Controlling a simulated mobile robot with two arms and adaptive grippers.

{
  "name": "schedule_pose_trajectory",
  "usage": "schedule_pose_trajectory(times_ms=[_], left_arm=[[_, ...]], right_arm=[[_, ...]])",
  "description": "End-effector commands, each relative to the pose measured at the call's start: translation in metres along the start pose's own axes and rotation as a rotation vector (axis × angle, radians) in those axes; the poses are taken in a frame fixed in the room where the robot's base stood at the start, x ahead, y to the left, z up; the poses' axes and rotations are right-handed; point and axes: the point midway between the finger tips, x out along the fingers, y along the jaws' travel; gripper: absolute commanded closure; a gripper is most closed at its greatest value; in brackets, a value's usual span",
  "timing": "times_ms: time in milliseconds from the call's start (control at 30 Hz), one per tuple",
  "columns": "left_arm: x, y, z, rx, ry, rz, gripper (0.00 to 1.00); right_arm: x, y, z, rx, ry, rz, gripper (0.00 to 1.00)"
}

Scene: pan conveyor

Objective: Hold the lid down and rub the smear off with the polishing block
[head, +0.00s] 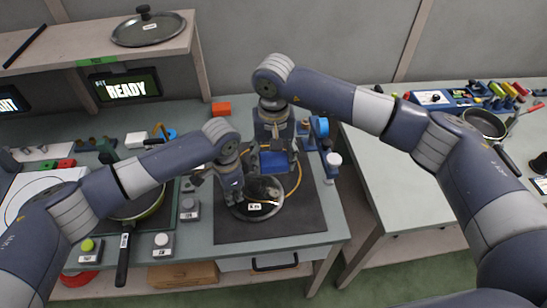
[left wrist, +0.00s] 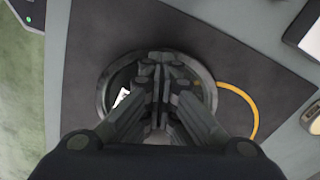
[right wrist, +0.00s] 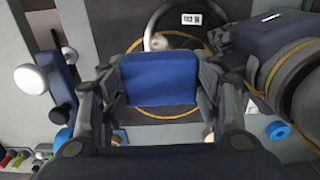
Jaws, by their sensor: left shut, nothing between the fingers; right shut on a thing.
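The lid (head: 268,209) lies on the dark mat (head: 290,226) and carries a small white label. It also shows in the left wrist view (left wrist: 104,84) and at the top of the right wrist view (right wrist: 163,14). My left gripper (head: 238,199) is shut and empty, its fingers over the lid; contact cannot be told. My right gripper (right wrist: 160,82) is shut on the blue polishing block (right wrist: 158,78), just behind the lid in the head view. The block (head: 275,163) looks apart from the lid. I cannot make out the smear; my left fingers cover part of the lid.
A yellow cable (left wrist: 248,100) curves around the lid on the mat. A pan (head: 140,205) stands at the left beside grey button boxes (head: 188,208). A blue-and-white fixture (head: 331,158) stands right of the mat. The right table (head: 400,195) has bare room at its front.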

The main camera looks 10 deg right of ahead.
Motion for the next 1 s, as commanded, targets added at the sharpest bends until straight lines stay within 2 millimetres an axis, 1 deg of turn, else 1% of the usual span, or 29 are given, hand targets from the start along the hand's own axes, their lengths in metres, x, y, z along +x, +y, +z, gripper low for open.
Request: schedule_pose_trajectory(times_ms=[33,300,367,533,700,867,1000], left_arm=[[0.007,0.005,0.003,0.002,-0.011,0.011,1.0],[0.007,0.005,0.003,0.002,-0.011,0.011,1.0],[0.007,0.005,0.003,0.002,-0.011,0.011,1.0],[0.007,0.005,0.004,0.001,-0.012,0.011,1.0],[0.007,0.005,0.004,0.001,-0.012,0.011,1.0],[0.007,0.005,0.003,0.002,-0.011,0.011,1.0],[0.007,0.005,0.003,0.002,-0.011,0.011,1.0]], right_arm=[[0.001,0.0,0.0,0.0,0.0,0.0,0.61],[0.003,0.002,0.001,0.001,-0.001,-0.009,0.61],[0.009,0.005,0.002,0.002,-0.003,-0.029,0.61],[0.032,0.018,0.012,0.002,-0.002,-0.147,0.61],[0.045,0.027,0.02,0.0,0.015,-0.244,0.61],[0.052,0.028,0.023,0.0,0.022,-0.275,0.61],[0.063,0.025,0.023,0.0,0.022,-0.276,0.61]])
